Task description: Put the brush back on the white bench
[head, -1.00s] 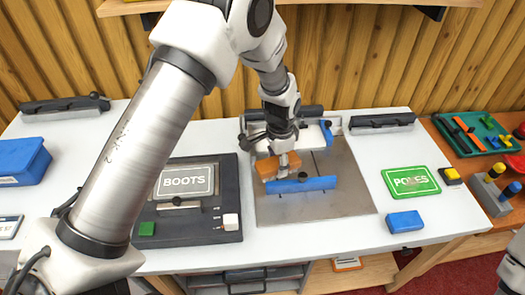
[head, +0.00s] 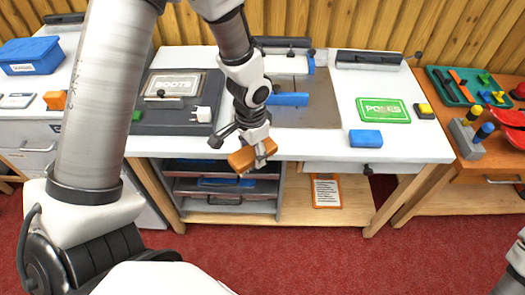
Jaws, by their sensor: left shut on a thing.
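My left gripper (head: 256,142) is shut on an orange-brown block-shaped brush (head: 252,156). It holds the brush tilted at the front edge of the white bench (head: 318,144). In the picture the brush overlaps that edge and the drawer unit below it. I cannot tell its exact height or whether it is clear of the edge. The gripper partly covers the brush. My right gripper is out of view; only a bit of my right arm shows at the lower right.
A grey plate (head: 325,115) with a blue bar (head: 288,99) lies behind the gripper. The dark BOOTS board (head: 165,118) is to the left. A blue block (head: 365,138) and green POLES card (head: 383,110) are to the right. Drawers (head: 225,187) stand below the bench.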

